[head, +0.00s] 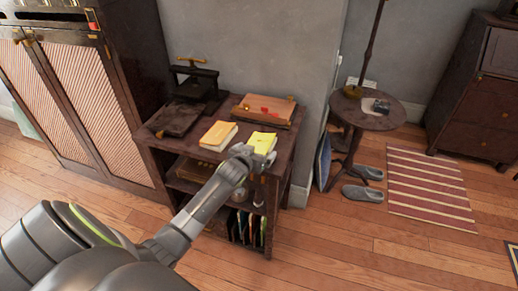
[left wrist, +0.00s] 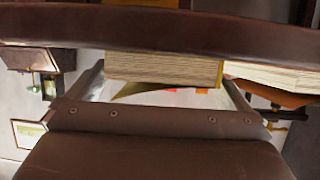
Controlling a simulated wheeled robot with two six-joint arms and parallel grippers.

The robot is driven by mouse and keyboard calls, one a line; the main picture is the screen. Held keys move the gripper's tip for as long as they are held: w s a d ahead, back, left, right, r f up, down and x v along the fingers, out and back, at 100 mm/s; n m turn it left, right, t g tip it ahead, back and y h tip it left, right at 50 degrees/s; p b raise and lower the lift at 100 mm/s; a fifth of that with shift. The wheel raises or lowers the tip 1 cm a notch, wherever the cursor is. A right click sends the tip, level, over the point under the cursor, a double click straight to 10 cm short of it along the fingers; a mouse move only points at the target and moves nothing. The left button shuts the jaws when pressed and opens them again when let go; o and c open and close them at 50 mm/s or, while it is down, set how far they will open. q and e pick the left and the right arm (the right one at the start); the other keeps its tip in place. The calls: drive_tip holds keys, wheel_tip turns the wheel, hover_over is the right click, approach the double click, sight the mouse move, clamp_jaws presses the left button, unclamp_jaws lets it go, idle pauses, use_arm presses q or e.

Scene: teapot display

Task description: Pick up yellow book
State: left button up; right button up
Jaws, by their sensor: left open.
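Two yellowish books lie on top of the dark wooden shelf table (head: 226,112). The brighter yellow book (head: 263,140) is on the right, by the table's front edge, with my left gripper (head: 257,158) at its near end. The other, more orange-yellow book (head: 218,134) lies to its left. In the left wrist view, the gripper's jaws are apart, and the page edges of the yellow book (left wrist: 165,69) show between them. The other book (left wrist: 282,76) is to the right there. Contact with the book cannot be told. My right gripper is out of view.
A brown wooden case (head: 264,110) lies behind the yellow book. A dark press (head: 194,80) stands at the table's back left. A round side table (head: 352,112) stands to the right, with grey slippers (head: 362,195) below. A striped rug (head: 428,188) lies on open floor.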

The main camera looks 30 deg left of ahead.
use_arm(q)
drive_tip(key=shift+w+a+f, duration=0.15)
drive_tip(key=shift+w+f, duration=0.1)
drive_tip(key=shift+w, duration=0.35)
drive_tip(key=c, duration=1)
